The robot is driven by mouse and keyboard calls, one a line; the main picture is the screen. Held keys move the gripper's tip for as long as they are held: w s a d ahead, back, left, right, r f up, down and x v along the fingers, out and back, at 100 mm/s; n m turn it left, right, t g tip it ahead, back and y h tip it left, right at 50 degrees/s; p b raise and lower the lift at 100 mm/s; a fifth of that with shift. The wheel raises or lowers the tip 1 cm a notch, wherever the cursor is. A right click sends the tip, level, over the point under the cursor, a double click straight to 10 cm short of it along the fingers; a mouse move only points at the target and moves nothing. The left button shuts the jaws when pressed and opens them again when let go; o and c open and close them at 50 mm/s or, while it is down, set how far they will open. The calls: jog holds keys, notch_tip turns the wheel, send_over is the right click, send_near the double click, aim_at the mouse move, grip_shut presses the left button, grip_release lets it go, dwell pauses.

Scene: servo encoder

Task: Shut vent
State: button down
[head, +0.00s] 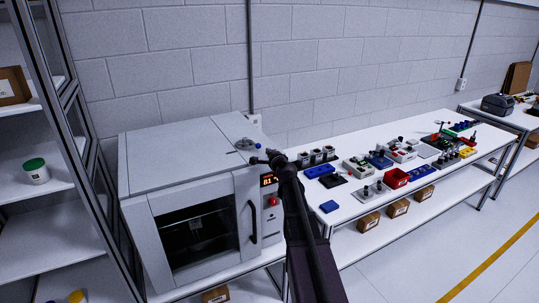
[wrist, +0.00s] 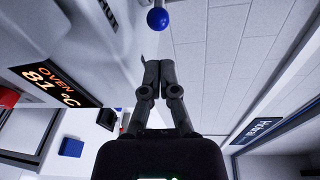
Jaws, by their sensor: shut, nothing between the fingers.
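The vent (head: 245,144) is a round grey disc on top of the white oven, near its right front corner. A blue ball knob (head: 258,146) is at its right side; the knob also shows at the top of the wrist view (wrist: 157,18), on a thin rod. My gripper (head: 257,160) is at the oven's upper right front corner, close to the knob. In the wrist view my gripper's fingers (wrist: 158,63) are together and empty, with a visible gap between them and the knob.
The oven (head: 140,170) has a closed glass door with a black handle (head: 253,222). Its display (wrist: 55,84) reads "OVEN 81 °C", beside a red button (head: 272,201). A workbench (head: 340,215) with many small parts stands right. Shelves (head: 45,240) stand left.

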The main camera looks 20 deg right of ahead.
aim_at(258, 148)
jog(key=w, duration=0.5)
jog(key=w+f, duration=0.1)
jog(key=w, duration=0.1)
jog(key=shift+w+d+b, duration=0.25)
jog(key=shift+d+b, duration=0.15)
jog(key=a, duration=0.1)
jog(key=s+a, duration=0.1)
jog(key=shift+s+a, duration=0.15)
jog(key=shift+a, duration=0.4)
jog(key=shift+s+a, duration=0.1)
jog(key=shift+s, duration=0.05)
